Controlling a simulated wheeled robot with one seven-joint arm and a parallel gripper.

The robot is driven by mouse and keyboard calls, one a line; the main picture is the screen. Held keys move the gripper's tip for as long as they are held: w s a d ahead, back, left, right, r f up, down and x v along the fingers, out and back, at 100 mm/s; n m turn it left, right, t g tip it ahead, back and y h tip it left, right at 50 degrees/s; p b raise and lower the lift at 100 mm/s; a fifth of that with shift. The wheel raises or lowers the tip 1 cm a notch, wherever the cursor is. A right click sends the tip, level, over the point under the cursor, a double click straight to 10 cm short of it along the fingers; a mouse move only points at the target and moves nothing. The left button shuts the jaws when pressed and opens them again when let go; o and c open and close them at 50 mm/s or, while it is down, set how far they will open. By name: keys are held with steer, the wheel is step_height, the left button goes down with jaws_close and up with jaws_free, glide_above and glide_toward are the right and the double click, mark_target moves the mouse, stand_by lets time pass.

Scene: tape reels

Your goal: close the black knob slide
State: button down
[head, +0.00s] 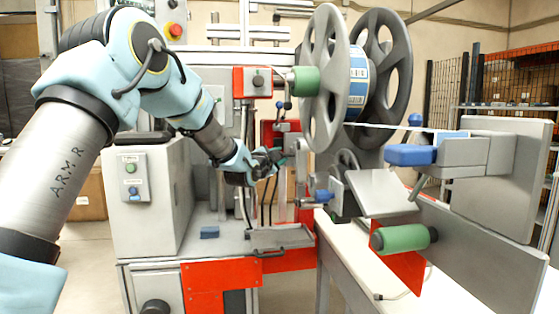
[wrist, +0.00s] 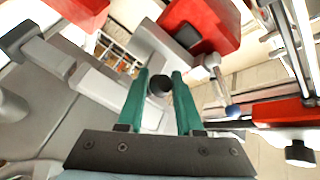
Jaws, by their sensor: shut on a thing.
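In the wrist view the black knob (wrist: 159,86) is a small round dark cap on a pale grey slide block (wrist: 152,116). It sits between the two green fingers of my gripper (wrist: 160,74), which are shut on it. In the head view my gripper (head: 277,160) is at the middle of the machine, in front of a red housing (head: 270,131) and below the green roller. The knob is too small and covered to make out there. How far the slide stands open cannot be told.
Two large grey reels (head: 326,78) stand at the upper right, with a green roller (head: 306,81) beside them. A red box (head: 252,81) with another dark knob is above my gripper. Thin upright rods stand close by. A blue block (head: 209,232) lies on the machine bed.

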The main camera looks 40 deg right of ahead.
steer(key=shift+s+d+f, duration=0.1)
steer(key=shift+s+d, duration=0.05)
steer(key=shift+s, duration=0.1)
steer(key=c, duration=0.8)
jaws_free()
steer(key=shift+s, duration=0.15)
steer(key=shift+c, duration=0.2)
steer(key=shift+o, duration=1.2)
steer(key=b+v, duration=0.2)
steer(key=v, duration=0.9)
steer(key=shift+w+b, duration=0.25)
steer(key=shift+b, duration=0.15)
